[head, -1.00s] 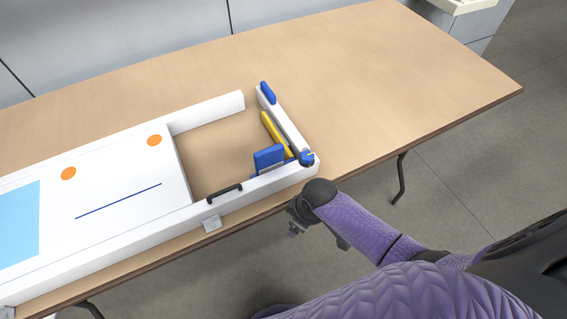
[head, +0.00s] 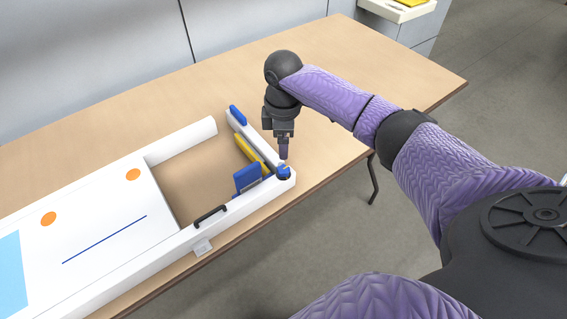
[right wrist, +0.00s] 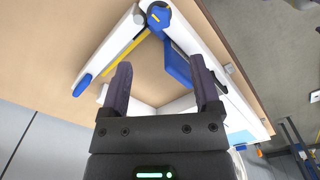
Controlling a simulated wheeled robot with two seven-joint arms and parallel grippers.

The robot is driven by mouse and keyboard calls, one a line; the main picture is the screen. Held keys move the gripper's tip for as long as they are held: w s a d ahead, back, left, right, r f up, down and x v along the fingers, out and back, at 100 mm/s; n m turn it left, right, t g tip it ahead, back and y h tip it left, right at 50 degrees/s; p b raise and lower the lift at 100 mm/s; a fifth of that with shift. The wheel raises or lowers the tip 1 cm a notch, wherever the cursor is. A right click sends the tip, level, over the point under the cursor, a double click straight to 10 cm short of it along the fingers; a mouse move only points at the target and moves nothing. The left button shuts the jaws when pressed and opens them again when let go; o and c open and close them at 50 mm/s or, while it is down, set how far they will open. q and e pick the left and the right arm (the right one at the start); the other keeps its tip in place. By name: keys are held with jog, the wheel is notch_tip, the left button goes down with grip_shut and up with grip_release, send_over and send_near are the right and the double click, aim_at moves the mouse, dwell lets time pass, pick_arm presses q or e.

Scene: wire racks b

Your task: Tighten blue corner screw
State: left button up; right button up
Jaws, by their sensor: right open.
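The blue corner screw (head: 284,173) sits on the near right corner of the white frame (head: 258,196). My right gripper (head: 284,155) points down just above the screw in the head view. Its two dark fingers are spread with nothing between them in the right wrist view (right wrist: 160,64). I cannot tell exactly how high the fingertips are over the screw. My left gripper is not in view.
A blue block (head: 247,179) and a yellow bar (head: 250,152) lie beside the corner, inside the frame. A blue piece (head: 238,114) tops the frame's far end. A black handle (head: 210,215) is on the near rail. The wooden table (head: 340,75) is clear behind and right.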

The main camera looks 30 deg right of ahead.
aim_at(284, 169)
notch_tip(284, 169, down, 10)
jog(key=b, duration=0.3)
jog(key=shift+d+r, duration=0.1)
jog(key=shift+r, duration=0.05)
jog(key=c, duration=1.1)
grip_shut()
